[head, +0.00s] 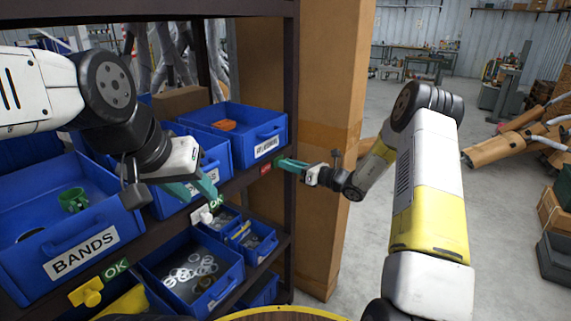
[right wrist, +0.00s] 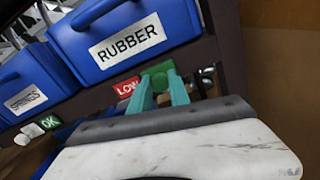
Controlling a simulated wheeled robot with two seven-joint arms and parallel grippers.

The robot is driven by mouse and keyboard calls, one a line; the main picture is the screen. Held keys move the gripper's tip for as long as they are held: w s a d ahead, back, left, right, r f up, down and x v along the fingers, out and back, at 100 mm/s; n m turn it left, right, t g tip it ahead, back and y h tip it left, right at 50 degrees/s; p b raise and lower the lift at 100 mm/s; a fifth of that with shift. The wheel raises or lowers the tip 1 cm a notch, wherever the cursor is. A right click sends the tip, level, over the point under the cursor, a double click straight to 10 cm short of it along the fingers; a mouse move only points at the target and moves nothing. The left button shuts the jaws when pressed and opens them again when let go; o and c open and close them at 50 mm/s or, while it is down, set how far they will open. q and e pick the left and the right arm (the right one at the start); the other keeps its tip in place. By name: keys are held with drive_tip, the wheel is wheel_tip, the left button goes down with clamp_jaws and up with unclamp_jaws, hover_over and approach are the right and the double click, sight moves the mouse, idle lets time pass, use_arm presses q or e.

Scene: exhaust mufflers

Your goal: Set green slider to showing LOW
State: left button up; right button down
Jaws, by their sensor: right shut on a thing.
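The green slider (right wrist: 158,74) sits on the dark shelf edge below the bin labelled RUBBER. A red sign reading LOW (right wrist: 127,88) shows directly left of it. My right gripper (right wrist: 160,88) is shut on the green slider, with its teal fingers reaching up to it. In the head view the right gripper (head: 284,162) is at the right end of the shelf edge, beside the small red sign (head: 265,168); the slider is hard to tell from the fingers there. My left gripper (head: 200,188) is open and empty in front of the middle bin, with its teal fingers apart.
Blue bins (head: 240,120) stand on the shelf, one labelled BANDS (head: 85,250). Lower bins (head: 190,275) hold rings and small parts. A yellow slider (head: 88,293) and a white slider (head: 203,215) sit beside green OK signs. A tall cardboard box (head: 335,100) stands right of the shelf post.

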drive_tip(key=c, duration=1.2)
unclamp_jaws()
drive_tip(key=shift+w+d, duration=0.15)
drive_tip(key=v, duration=0.7)
drive_tip(key=shift+s+d, duration=0.25)
drive_tip(key=shift+d, duration=0.05)
drive_tip(key=s+a+r+n+g+h, duration=0.2)
drive_tip(key=s+a+r+n+g, duration=0.3)
drive_tip(key=s+n, duration=0.4)
drive_tip(key=s+a+r+n+g+h, duration=0.2)
drive_tip(key=s+a+r+n+g, duration=0.15)
drive_tip(key=s+r+n, duration=0.6)
drive_tip(key=s+d+r+n+t+h, duration=0.1)
drive_tip(key=s+d+n+h, duration=0.3)
drive_tip(key=s, duration=0.5)
drive_tip(key=s+d+r+n+t+h, duration=0.2)
drive_tip(key=s+d+n+t+h, duration=0.1)
drive_tip(key=s+d, duration=0.5)
drive_tip(key=shift+s+n+h, duration=0.55)
drive_tip(key=shift+n+h, duration=0.15)
drive_tip(key=shift+n, duration=0.55)
